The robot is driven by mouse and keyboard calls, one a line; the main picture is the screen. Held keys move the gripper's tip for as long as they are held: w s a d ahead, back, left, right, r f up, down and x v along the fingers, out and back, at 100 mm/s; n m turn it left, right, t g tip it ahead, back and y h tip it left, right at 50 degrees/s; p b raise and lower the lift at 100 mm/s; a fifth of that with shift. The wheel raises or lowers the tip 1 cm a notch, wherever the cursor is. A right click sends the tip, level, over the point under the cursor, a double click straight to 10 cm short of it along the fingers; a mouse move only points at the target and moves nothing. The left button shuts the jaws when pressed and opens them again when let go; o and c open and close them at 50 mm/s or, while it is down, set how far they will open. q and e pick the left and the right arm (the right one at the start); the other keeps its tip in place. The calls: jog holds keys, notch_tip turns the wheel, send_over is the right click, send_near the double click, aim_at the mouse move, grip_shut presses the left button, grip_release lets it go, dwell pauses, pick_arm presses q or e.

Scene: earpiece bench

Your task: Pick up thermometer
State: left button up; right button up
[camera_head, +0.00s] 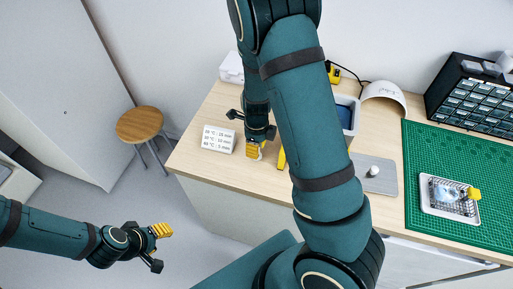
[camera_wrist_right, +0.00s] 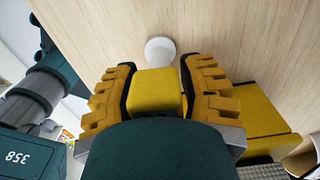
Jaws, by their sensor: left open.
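My right gripper (camera_wrist_right: 158,85) is low at the bench's left part, with its orange-padded fingers on both sides of a yellow block (camera_wrist_right: 155,82). The block fills nearly all the space between the fingers, and I cannot tell whether they press on it. A white round piece (camera_wrist_right: 160,48) shows just beyond the block. The block may be the thermometer, but I cannot tell for sure. In the head view my right gripper (camera_head: 256,148) is partly hidden by its arm. My left gripper (camera_head: 157,248) is open and empty over the floor, left of the bench.
Another yellow item (camera_head: 282,158) shows beside my arm. A blue-lined bin (camera_head: 347,115), a grey mat (camera_head: 378,176), a green mat (camera_head: 470,150) with a tray (camera_head: 432,207), and a drawer cabinet (camera_head: 470,95) lie to the right. A stool (camera_head: 139,124) stands left.

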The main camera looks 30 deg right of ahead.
grip_shut()
